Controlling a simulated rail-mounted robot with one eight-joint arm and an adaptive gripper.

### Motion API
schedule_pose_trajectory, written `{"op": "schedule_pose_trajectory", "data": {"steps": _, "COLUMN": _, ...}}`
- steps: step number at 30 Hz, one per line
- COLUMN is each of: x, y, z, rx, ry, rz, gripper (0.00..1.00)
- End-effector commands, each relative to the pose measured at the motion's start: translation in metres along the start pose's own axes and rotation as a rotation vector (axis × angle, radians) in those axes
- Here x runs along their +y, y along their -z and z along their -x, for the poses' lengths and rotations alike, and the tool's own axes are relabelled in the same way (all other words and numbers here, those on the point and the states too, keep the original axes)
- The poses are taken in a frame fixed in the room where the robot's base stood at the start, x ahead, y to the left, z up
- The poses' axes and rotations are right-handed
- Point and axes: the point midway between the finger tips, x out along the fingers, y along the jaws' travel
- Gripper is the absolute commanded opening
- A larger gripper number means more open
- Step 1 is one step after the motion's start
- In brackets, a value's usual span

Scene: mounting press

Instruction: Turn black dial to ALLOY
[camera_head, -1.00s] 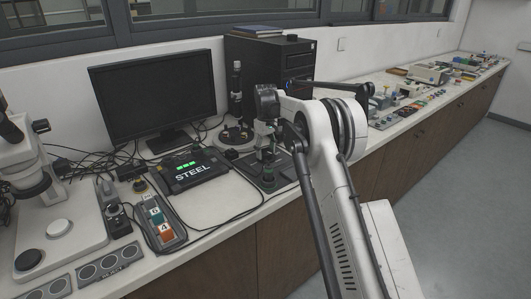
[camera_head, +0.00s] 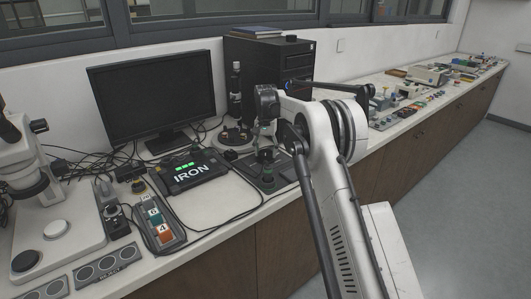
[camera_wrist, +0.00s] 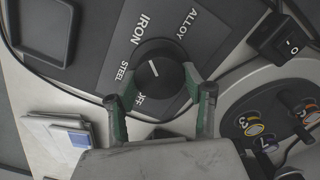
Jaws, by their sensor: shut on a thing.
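The black dial (camera_wrist: 160,72) sits on a dark panel in the wrist view, with STEEL, IRON, ALLOY and a partly covered OFF printed around it. Its white pointer line tilts up and slightly left, towards IRON. My gripper (camera_wrist: 160,84) is shut on the dial, with one green-padded finger on each side of its lower half. The ALLOY label (camera_wrist: 187,22) is at the upper right of the dial. In the head view, the display box (camera_head: 189,173) reads IRON beneath green lights. My gripper (camera_head: 265,148) is there above the panel, and the fingertips are hard to make out.
A monitor (camera_head: 152,95) and a black computer tower (camera_head: 262,68) stand behind. A microscope (camera_head: 50,200) is at the left. A rocker switch (camera_wrist: 284,38) and a round holder with numbered slots (camera_wrist: 270,120) lie right of the dial. Cables cross the bench.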

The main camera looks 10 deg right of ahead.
Motion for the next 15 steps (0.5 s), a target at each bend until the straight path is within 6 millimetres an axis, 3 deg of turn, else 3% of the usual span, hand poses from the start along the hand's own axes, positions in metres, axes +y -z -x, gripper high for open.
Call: {"op": "schedule_pose_trajectory", "data": {"steps": 15, "x": 0.0017, "y": 0.0001, "z": 0.0006, "rx": 0.002, "ry": 0.001, "rz": -0.485, "gripper": 0.18}}
